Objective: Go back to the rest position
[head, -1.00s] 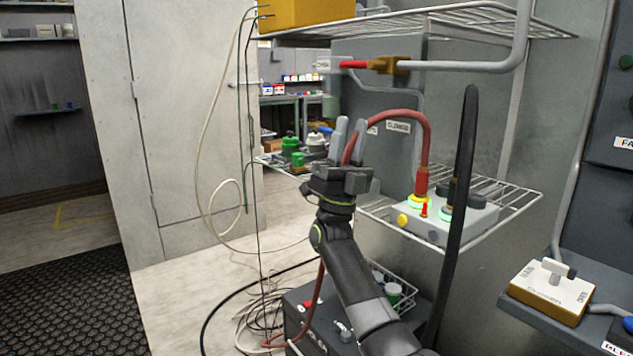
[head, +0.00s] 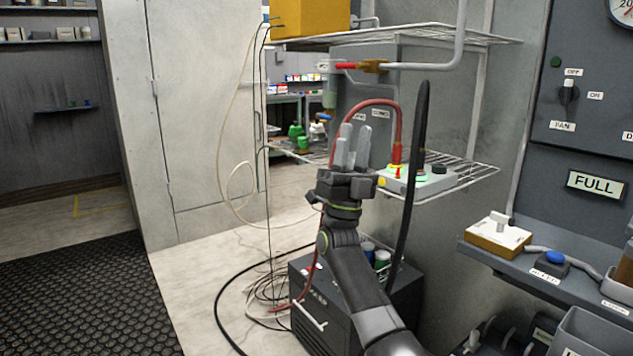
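My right gripper (head: 354,146) is in the middle of the head view, on a dark arm that rises from the lower right. Its two grey fingers point up, with a gap between them and nothing held. In the picture it overlaps the red hose (head: 398,125) and stands just left of the grey control box (head: 425,184) on the wire shelf. I see no contact with either. My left gripper is not in view.
A wire shelf (head: 470,182) and a hanging black hose (head: 414,170) are behind and right of my arm. A dark cabinet (head: 330,300) stands on the floor below. A grey ledge (head: 560,285) with a switch box (head: 497,236) is at right. Floor at left is clear.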

